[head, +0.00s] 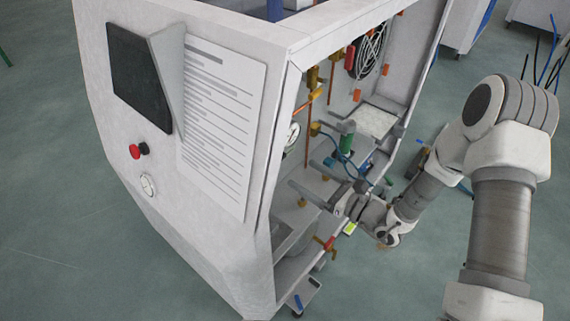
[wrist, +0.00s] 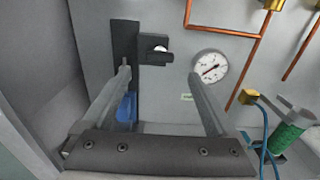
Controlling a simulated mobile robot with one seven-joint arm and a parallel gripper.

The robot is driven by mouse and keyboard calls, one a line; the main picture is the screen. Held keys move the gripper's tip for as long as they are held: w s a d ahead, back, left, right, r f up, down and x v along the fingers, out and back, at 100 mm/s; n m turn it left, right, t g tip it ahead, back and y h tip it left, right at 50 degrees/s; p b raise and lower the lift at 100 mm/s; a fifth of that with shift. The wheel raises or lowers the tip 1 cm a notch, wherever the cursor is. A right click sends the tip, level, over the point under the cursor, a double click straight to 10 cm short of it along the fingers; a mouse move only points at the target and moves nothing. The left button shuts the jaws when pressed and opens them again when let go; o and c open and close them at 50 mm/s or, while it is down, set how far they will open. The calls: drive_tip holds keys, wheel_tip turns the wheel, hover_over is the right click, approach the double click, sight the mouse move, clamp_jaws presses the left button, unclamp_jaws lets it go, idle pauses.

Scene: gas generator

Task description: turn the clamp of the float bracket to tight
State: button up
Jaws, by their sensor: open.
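In the wrist view, a dark upright rail (wrist: 124,42) stands against the grey inner wall, with a dark block (wrist: 153,50) sticking out to its right that has a small pale round end. These look like the float bracket and its clamp; I cannot tell the clamp's setting. A blue part (wrist: 127,106) shows low beside the rail, partly behind the left finger. My gripper (wrist: 160,76) is open and empty, its fingers pointing at the wall on either side of the block, seemingly short of it. In the head view, my gripper (head: 303,174) reaches into the open cabinet; the bracket is hidden there.
A white gauge (wrist: 209,67) and copper pipes (wrist: 252,62) are on the wall to the right. A green cylinder (wrist: 287,137) with a blue hose stands lower right. The cabinet's front panel (head: 120,205) is left of my gripper. A red-handled valve (head: 328,243) sits below it.

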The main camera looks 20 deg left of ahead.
drive_tip(key=b+x, duration=0.1)
drive_tip(key=x, duration=0.6)
drive_tip(key=shift+a, duration=0.35)
drive_tip(key=shift+w, duration=0.15)
drive_tip(key=c, duration=1.4)
drive_tip(key=shift+o, duration=0.2)
drive_tip(key=shift+m, duration=0.3)
drive_tip(key=shift+m+p, duration=5.65)
drive_tip(key=shift+m, duration=2.95)
drive_tip(key=shift+f, duration=0.1)
